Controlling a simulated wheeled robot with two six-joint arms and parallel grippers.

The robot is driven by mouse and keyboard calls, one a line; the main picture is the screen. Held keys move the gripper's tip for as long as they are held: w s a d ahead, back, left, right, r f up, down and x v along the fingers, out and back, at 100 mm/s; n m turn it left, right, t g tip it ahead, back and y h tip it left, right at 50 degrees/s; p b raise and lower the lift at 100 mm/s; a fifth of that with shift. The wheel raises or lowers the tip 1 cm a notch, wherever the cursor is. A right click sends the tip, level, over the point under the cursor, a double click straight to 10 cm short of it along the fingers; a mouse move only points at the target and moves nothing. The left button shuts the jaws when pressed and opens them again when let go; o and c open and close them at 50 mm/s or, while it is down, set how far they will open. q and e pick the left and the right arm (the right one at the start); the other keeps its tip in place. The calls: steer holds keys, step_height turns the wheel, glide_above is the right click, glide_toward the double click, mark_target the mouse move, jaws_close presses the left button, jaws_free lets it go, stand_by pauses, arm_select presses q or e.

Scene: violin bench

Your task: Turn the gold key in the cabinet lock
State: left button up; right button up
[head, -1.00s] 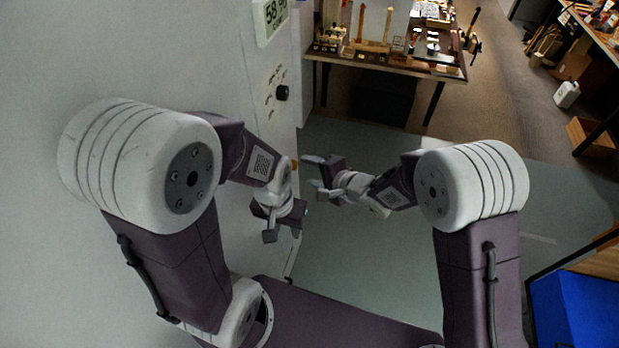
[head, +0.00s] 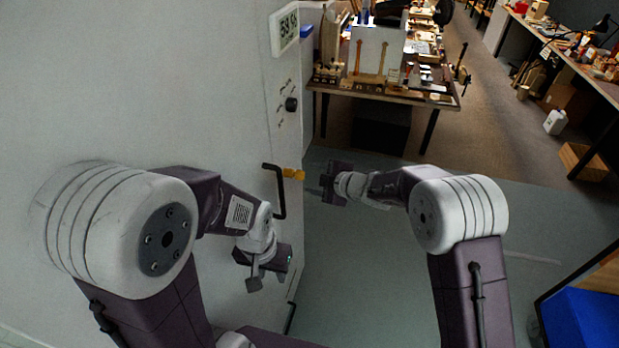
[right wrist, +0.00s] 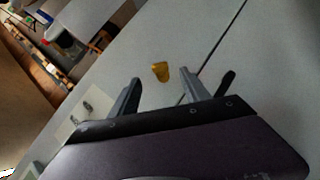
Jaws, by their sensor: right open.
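The gold key (head: 292,174) sticks out of the pale cabinet front (head: 264,140), beside a black bar handle (head: 279,190). It also shows in the right wrist view (right wrist: 161,71), ahead of the fingertips and roughly between them. My right gripper (head: 318,192) is to the right of the key and apart from it; in the right wrist view its fingers (right wrist: 163,82) are spread with nothing between them. My left gripper (head: 268,275) is lower, close to the cabinet front, below the key. Its fingers are too small and angled to tell their opening. The lock itself is hard to make out.
A workbench (head: 390,92) with tools stands at the back. A blue box (head: 585,318) is at lower right. The floor right of the cabinet is clear.

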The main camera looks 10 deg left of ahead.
mark_target(301, 175)
steer(key=p+x, duration=0.1)
steer(key=x, duration=0.5)
